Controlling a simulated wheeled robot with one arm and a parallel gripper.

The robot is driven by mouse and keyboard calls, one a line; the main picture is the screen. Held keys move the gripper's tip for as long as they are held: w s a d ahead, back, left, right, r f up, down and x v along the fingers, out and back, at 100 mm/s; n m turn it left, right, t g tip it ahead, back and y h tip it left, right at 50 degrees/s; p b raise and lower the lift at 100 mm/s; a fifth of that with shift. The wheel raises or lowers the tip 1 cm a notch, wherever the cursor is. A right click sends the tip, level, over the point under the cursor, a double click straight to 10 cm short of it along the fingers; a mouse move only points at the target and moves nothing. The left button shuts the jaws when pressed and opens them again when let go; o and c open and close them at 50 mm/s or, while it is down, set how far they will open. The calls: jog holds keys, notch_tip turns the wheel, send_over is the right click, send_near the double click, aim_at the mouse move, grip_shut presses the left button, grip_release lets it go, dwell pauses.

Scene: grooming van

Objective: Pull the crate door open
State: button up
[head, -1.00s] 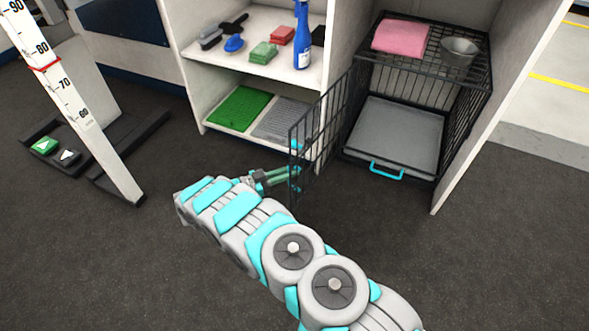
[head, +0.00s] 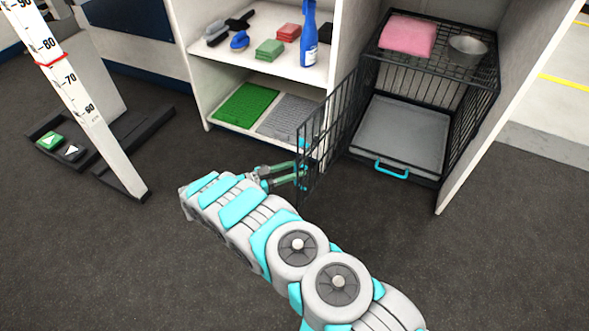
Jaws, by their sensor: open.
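The black wire crate (head: 480,107) stands in the right bay of the white shelving unit. Its wire door (head: 335,125) is swung well open, hinged at the crate's left side and standing out toward me. A small cyan part (head: 303,137) shows on the door's free edge. My gripper (head: 300,175) is open, with its green-lined fingers at the left of the door's free edge. Whether the fingertips touch the door wires is hard to tell. A grey tray (head: 400,135) with a cyan handle (head: 391,169) lies inside the crate.
A pink towel (head: 408,36) and a metal bowl (head: 467,49) sit on the crate's top. Left shelves hold brushes, folded cloths, a blue bottle (head: 309,35), and green (head: 246,104) and grey mats. A measuring post (head: 83,115) stands left. Dark floor in front is clear.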

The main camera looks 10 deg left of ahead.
jog(key=v, duration=0.7)
jog(key=shift+s+a+p, duration=0.25)
jog(key=shift+a+p, duration=0.05)
jog(key=shift+w, duration=0.1)
